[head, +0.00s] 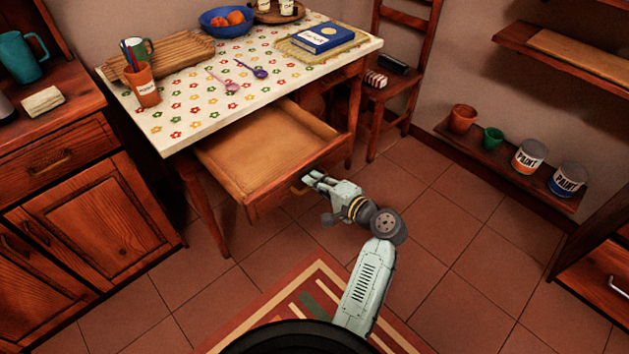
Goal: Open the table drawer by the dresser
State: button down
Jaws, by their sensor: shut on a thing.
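The table drawer (262,152) is pulled well out from under the table (210,120), and its inside looks empty. The table stands to the right of the wooden dresser (75,190). My gripper (308,182) is at the drawer's front, near its right end, and is shut on the drawer handle (299,190). The fingers hide part of the handle. My arm reaches up to it from the lower middle of the picture.
The table bears a blue bowl (227,22) of oranges, a book (324,38), spoons and a cup of pens (142,86). A chair (402,80) stands behind right. Low shelves with paint cans (528,157) line the right wall. Tiled floor (440,215) is clear between.

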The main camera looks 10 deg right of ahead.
jog(key=c, duration=2)
grip_release()
jog(key=shift+s+d, duration=0.1)
jog(key=v, duration=1.1)
jog(key=shift+s+d, duration=0.2)
jog(key=shift+s, duration=0.1)
jog(key=shift+r, duration=0.1)
